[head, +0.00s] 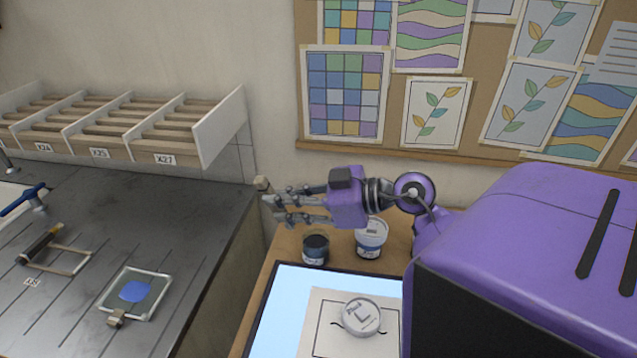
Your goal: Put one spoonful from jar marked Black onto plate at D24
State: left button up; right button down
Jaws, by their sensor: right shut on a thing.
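A round pale lid (361,317) lies on the paper sheet. I see no plate marked D24. My left gripper is out of view.
On the dark bench (190,215) at left lie a framed glass plate (136,293) with a blue patch and a black-handled wire frame (55,250). A labelled slotted rack (125,125) stands behind. A lit panel (279,310) lies on the wooden table.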

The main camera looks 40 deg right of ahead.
jog(key=s+d+m+t+h, duration=0.1)
jog(key=d+m+t+h, duration=0.1)
jog(key=d, duration=0.3)
pick_arm(q)
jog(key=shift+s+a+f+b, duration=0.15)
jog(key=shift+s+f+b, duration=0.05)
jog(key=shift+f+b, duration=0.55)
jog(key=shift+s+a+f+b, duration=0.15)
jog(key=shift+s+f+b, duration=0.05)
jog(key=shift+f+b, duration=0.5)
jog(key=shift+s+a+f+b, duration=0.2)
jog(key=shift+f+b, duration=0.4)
jog(key=shift+b, duration=0.2)
pick_arm(e)
notch_tip(320, 180, down, 8)
jog(key=d, duration=0.1)
jog(key=shift+s, duration=0.45)
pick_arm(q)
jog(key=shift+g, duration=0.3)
pick_arm(e)
jog(key=shift+d, duration=0.1)
